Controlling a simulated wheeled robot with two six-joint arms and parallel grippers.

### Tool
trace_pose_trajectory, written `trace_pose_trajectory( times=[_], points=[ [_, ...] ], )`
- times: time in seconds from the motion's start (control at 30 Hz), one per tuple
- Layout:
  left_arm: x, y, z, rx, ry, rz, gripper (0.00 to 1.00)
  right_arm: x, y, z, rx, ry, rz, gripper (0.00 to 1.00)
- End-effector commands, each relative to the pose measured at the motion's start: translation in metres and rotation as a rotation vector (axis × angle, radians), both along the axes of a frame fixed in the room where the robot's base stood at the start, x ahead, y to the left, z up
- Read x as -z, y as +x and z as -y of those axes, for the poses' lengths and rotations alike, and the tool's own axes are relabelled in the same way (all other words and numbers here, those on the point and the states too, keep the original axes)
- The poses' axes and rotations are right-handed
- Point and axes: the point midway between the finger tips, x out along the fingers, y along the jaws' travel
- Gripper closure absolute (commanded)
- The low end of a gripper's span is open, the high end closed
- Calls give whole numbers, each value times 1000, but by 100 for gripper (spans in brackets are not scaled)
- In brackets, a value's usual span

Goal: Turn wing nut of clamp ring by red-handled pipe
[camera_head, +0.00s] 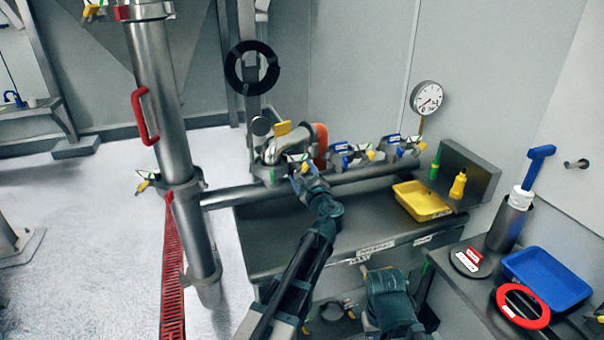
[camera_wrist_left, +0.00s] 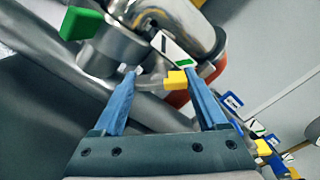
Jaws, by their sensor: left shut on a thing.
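A tall grey pipe (camera_head: 155,75) with a red handle (camera_head: 143,115) stands at the left. A clamp ring (camera_head: 181,184) with a yellow-tipped part (camera_head: 142,187) sits on it at the horizontal pipe's joint. My left gripper (camera_head: 301,175) is apart from that clamp, at another clamp fitting (camera_head: 273,173) to its right. In the left wrist view, my left gripper (camera_wrist_left: 159,73) has its blue fingers either side of a metal part of this fitting, with a yellow piece (camera_wrist_left: 178,78) by the right finger. The exact part gripped is unclear. My right gripper (camera_head: 385,285) is low in the head view, its fingers not clear.
A grey bench (camera_head: 270,245) holds a yellow tray (camera_head: 422,200) and a yellow bottle (camera_head: 458,184). More clamps (camera_head: 345,157) line the horizontal pipe. A blue tray (camera_head: 546,278) and red ring (camera_head: 523,305) lie at the right. The floor (camera_head: 90,240) at the left is clear.

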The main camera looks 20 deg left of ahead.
Motion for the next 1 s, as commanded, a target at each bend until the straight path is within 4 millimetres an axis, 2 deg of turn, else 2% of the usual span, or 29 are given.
trace_pose_trajectory(
  times=[0.37,1.0],
  points=[
    [0,0,0,-1,-76,50,81,0,0,0,0,0,0,100],
    [1,-1,0,0,-553,373,81,1,0,0,0,0,0,100]
  ],
)
